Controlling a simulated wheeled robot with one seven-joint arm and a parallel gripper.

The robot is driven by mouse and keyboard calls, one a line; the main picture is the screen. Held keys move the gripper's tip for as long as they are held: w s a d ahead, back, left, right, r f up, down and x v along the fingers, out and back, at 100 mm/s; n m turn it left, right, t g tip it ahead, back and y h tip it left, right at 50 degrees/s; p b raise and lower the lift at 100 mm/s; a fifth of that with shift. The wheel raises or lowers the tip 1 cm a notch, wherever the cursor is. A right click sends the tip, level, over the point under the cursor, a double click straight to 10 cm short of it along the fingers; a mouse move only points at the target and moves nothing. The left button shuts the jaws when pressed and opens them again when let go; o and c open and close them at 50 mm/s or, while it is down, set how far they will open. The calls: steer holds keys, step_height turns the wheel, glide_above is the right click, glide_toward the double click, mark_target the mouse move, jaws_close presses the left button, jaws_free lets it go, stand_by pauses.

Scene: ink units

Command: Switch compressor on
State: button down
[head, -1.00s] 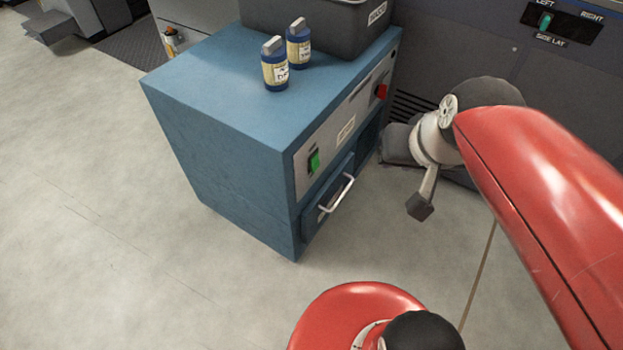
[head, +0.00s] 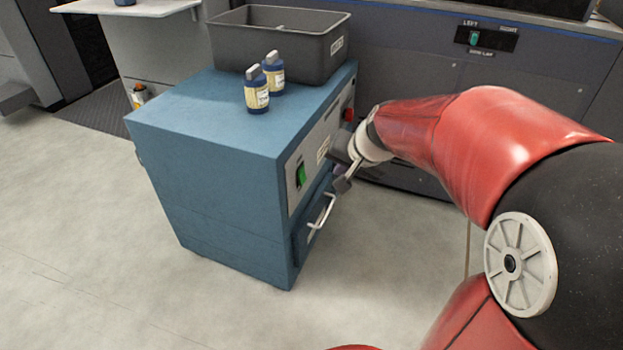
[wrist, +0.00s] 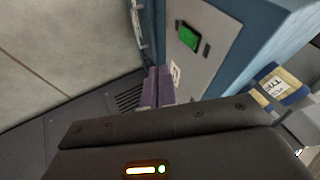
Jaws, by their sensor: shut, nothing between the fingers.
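The blue cabinet (head: 200,150), apparently the compressor, stands on the floor in the middle of the head view. Its grey front panel carries a green rocker switch (head: 301,174), also seen in the wrist view (wrist: 188,37). I cannot tell which way the rocker is set. A red control (head: 348,114) sits at the panel's far end. My gripper (wrist: 158,88) is shut and empty, in front of the panel. In the wrist view its fingers are below and left of the switch, apart from it. In the head view my wrist partly hides the gripper.
A pale bar handle (head: 321,212) sticks out of the cabinet front below the switch. Two blue bottles (head: 257,92) and a grey bin (head: 280,42) stand on top. A dark machine (head: 440,80) stands behind. Floor is free at the left and in front.

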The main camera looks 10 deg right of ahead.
mark_target(302, 175)
steer(key=w+a+f+b, duration=0.2)
steer(key=w+a+f, duration=0.2)
steer(key=w+f, duration=0.3)
steer(key=shift+w+a+f, duration=0.4)
steer(key=shift+f, duration=0.45)
steer(key=shift+w+a+f, duration=0.15)
steer(key=shift+w+a, duration=0.05)
